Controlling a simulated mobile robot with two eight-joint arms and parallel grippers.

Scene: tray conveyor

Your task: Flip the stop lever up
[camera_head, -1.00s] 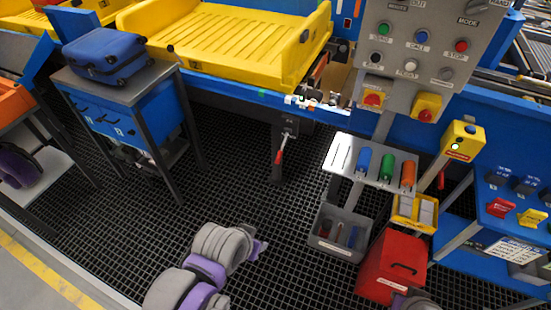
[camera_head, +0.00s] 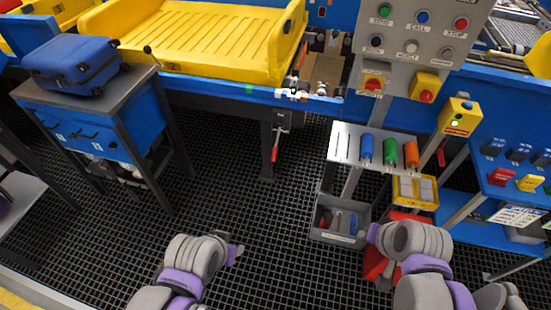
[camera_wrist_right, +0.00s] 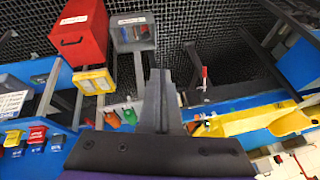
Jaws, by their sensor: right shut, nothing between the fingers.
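The stop lever (camera_head: 275,148) is a thin lever with a red handle. It hangs downward from a dark bracket under the blue conveyor frame. In the right wrist view the red lever (camera_wrist_right: 205,76) shows right of the fingers. My right gripper (camera_head: 374,236) is low at the right, in front of the red box, well apart from the lever. In its wrist view the fingers (camera_wrist_right: 160,75) are together and empty. My left gripper (camera_head: 238,250) is low at centre left, apart from the lever; its fingers are too small to read.
A yellow tray (camera_head: 190,45) lies on the conveyor above the lever. A blue suitcase (camera_head: 75,65) sits on a cart at left. A grey tool shelf (camera_head: 345,145) and grey bin (camera_head: 340,235) stand right of the lever. The black grid floor before the lever is clear.

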